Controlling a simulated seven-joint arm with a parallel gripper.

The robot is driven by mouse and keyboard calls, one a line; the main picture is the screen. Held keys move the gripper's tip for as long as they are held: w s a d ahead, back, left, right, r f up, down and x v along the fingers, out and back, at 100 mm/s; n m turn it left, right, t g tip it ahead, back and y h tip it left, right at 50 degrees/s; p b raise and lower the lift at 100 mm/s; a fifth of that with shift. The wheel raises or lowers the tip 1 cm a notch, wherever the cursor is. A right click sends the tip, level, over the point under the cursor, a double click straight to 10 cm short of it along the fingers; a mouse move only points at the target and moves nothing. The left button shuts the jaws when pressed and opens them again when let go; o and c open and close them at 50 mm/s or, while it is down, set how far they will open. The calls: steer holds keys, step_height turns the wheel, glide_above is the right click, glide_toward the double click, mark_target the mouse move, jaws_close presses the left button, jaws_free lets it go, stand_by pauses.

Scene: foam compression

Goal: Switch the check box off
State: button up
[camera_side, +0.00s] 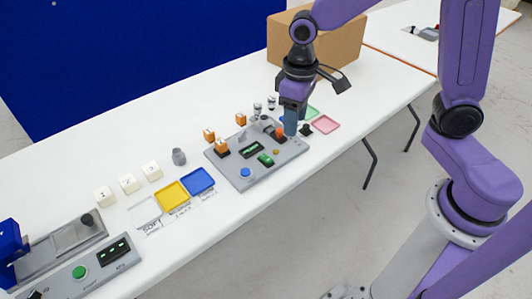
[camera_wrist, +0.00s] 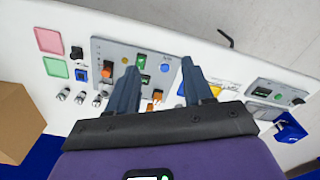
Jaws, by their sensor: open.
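The check box appears to be the grey panel (camera_side: 240,178) on the white table; it also shows in the wrist view (camera_wrist: 120,47). It carries a dark display with green marks (camera_side: 250,150), a green lit switch-like part (camera_side: 265,160), a blue round button (camera_side: 246,172) and a small yellow dot (camera_side: 276,152). The green part (camera_wrist: 141,61) and blue button (camera_wrist: 165,68) also show in the wrist view. My gripper (camera_side: 290,130) points down over the panel's right end, its contact unclear. Its fingers (camera_wrist: 160,68) are apart, with nothing visibly held between them.
Pink (camera_side: 326,124), yellow (camera_side: 171,195) and blue (camera_side: 198,181) trays lie nearby. Metal cylinders stand behind the panel. White lettered blocks (camera_side: 128,183) and another grey device (camera_side: 85,272) are left. A cardboard box (camera_side: 340,45) stands behind.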

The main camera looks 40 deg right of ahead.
mark_target(266, 158)
steer(key=w+d+f+m, duration=0.1)
steer(key=w+f+m, duration=0.2)
steer(key=w, duration=0.4)
steer(key=w+d+f+m, duration=0.2)
steer(key=w+f, duration=0.1)
steer(key=w, duration=0.3)
step_height(266, 158, down, 18)
steer(key=shift+w+a+r, duration=0.15)
